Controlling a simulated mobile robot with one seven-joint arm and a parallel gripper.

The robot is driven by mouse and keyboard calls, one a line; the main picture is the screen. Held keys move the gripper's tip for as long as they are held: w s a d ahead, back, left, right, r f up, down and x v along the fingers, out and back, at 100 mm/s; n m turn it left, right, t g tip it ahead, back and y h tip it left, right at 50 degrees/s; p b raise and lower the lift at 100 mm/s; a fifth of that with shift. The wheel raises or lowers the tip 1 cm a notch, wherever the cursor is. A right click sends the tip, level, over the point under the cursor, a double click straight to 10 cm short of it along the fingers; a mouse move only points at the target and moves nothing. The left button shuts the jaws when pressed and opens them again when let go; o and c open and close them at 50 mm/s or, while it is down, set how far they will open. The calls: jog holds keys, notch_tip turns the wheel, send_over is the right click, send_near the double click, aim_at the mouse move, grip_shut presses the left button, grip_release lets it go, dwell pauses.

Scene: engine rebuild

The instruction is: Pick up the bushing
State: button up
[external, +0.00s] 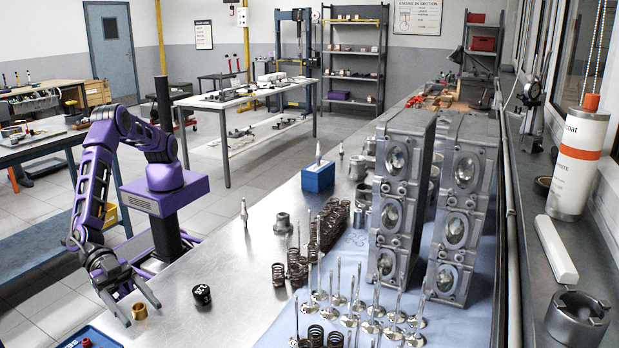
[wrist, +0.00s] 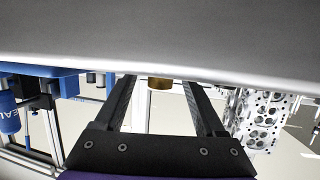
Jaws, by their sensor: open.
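The bushing (external: 139,312) is a small brass-coloured ring on the metal bench top near its front left edge. My gripper (external: 143,306) is open and low over the bench, with its two fingers apart and the bushing between or just by their tips. In the wrist view, the bushing (wrist: 159,84) shows centred in the gap between the fingertips of my gripper (wrist: 160,79), its far part cut off by the bench surface. No finger clearly touches it.
A black round knob-like piece (external: 202,294) stands just right of the bushing. A blue tray (external: 88,339) lies at the near left. Springs (external: 297,268), valves (external: 372,318) and cylinder heads (external: 401,195) stand farther right.

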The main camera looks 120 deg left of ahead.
jog(key=shift+w+f, duration=0.1)
jog(key=shift+w, duration=0.35)
jog(key=shift+c, duration=0.2)
grip_shut()
